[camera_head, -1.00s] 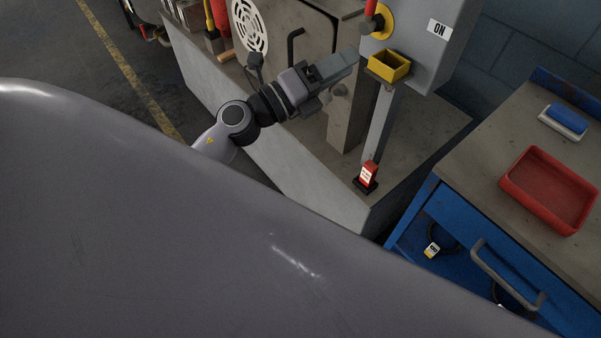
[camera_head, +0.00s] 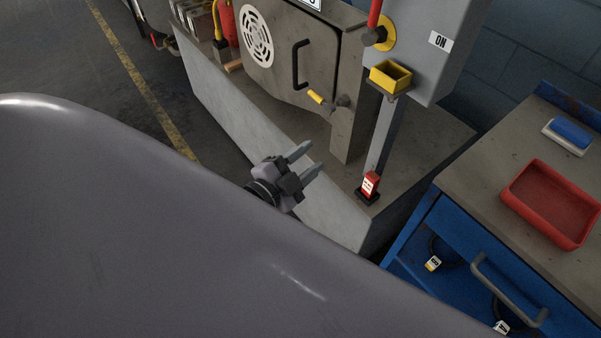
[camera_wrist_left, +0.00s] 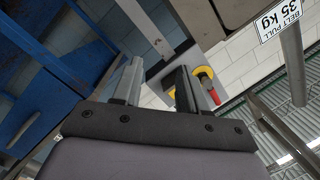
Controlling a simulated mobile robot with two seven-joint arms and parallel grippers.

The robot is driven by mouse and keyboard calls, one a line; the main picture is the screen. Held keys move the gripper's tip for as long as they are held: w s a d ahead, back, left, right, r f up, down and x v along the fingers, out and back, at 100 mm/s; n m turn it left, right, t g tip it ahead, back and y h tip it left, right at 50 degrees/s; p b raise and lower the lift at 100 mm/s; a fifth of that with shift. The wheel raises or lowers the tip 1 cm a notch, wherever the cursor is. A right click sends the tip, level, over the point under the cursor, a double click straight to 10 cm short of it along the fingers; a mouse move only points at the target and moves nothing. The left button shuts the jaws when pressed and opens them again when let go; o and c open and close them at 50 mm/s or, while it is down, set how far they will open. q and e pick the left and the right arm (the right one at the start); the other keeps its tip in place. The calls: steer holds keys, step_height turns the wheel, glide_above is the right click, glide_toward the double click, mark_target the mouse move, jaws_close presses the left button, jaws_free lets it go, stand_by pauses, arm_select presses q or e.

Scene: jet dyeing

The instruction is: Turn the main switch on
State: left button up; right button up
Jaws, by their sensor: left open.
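The main switch is a red handle (camera_head: 374,14) on a yellow round plate (camera_head: 388,34), fixed to a grey cabinet (camera_head: 425,70). The handle points up in the head view, and its upper end is cut off by the frame. A white ON label (camera_head: 440,41) is to its right. My left gripper (camera_head: 312,158) is open and empty, below and to the left of the switch, apart from it. In the left wrist view the open jaws (camera_wrist_left: 158,70) point towards the cabinet, with the red handle (camera_wrist_left: 214,96) just right of the right finger. My right gripper is not visible.
A red-and-white tagged item (camera_head: 370,184) stands at the post's foot. The machine door has a black handle (camera_head: 299,65) and a yellow-gripped lever (camera_head: 317,97). A blue bench with a red tray (camera_head: 552,204) is right.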

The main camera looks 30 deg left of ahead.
arm_select(q)
steer(key=s+f+n, duration=0.1)
steer(key=s+f+n+g, duration=0.1)
steer(key=f, duration=0.1)
steer(key=s+f+n+g, duration=0.1)
steer(key=shift+s+d+f+y, duration=0.15)
steer(key=shift+d+f+y, duration=0.05)
steer(key=shift+f+y, duration=0.2)
steer(key=shift+c, duration=0.2)
